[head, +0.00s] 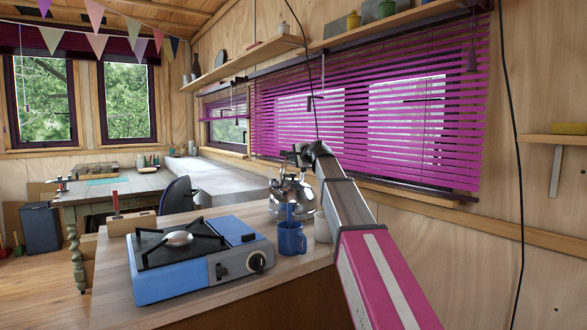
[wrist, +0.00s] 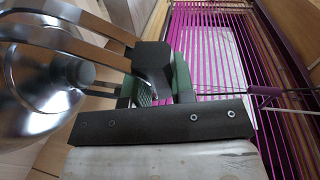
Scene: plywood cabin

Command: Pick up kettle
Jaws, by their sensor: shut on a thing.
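The shiny metal kettle (head: 283,199) is at the far part of the wooden counter, behind the blue mug. In the wrist view the kettle (wrist: 32,85) fills the left side, with its curved metal handle arms leading to a dark grip. My gripper (head: 303,154) is at the top of the kettle, and in the wrist view my gripper (wrist: 153,88) has its green-sided fingers on either side of that dark handle grip, shut on it. The kettle's base is partly hidden by the mug, so I cannot tell whether it touches the counter.
A blue mug (head: 291,240) stands just in front of the kettle. A blue camping stove (head: 197,262) sits at the counter's left. A pale cup (head: 322,230) is partly hidden behind my arm. Purple blinds (head: 370,115) hang on the wall behind.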

